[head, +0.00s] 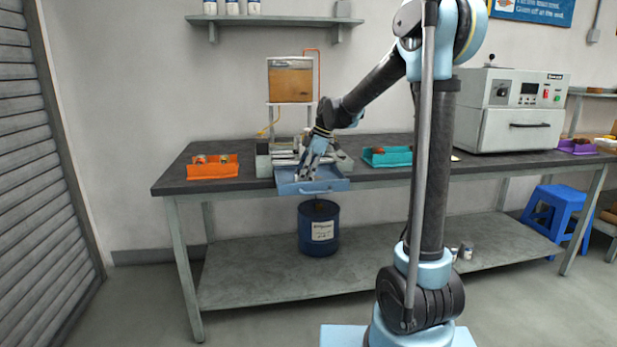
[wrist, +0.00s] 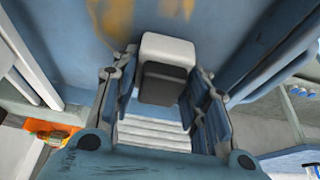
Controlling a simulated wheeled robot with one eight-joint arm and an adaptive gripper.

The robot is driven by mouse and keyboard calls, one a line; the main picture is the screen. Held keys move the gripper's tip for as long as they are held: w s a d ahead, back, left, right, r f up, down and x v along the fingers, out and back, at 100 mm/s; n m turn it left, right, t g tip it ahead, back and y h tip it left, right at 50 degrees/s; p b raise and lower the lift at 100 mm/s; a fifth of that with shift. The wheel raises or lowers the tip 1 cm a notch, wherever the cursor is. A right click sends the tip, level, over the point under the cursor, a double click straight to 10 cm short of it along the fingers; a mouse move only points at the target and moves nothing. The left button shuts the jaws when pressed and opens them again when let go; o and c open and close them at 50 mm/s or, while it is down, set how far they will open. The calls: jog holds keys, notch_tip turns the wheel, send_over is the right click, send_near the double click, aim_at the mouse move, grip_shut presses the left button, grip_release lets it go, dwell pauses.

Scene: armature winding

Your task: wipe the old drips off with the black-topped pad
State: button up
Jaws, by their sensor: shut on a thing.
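My gripper (wrist: 165,72) is shut on the pad (wrist: 163,84), a small block with a black face and a pale grey-white part, held between both fingers in the wrist view. Yellow-brown drips (wrist: 110,16) stain the blue tray (wrist: 55,40) at the top of that view, with another streak (wrist: 176,7) beside them. The pad is close to the drips; I cannot tell whether it touches the tray. In the head view my gripper (head: 308,172) reaches down over the blue tray (head: 335,185) at the bench's front edge, and the pad is too small to make out.
An orange bin (head: 213,171) stands left on the dark bench (head: 180,182), and a teal bin (head: 385,157) to the right. A tank (head: 290,80) stands behind on a frame. A blue drum (head: 318,232) is below the tray. A white oven (head: 510,112) is at right.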

jog(key=shift+s+a+r, duration=0.1)
jog(key=shift+a+r, duration=0.2)
jog(key=shift+a, duration=0.1)
jog(key=shift+s+a+r, duration=0.1)
jog(key=shift+a+r, duration=0.05)
jog(key=shift+r, duration=0.35)
jog(key=shift+a+r, duration=0.15)
jog(key=shift+r, duration=3.15)
jog(key=shift+d, duration=0.1)
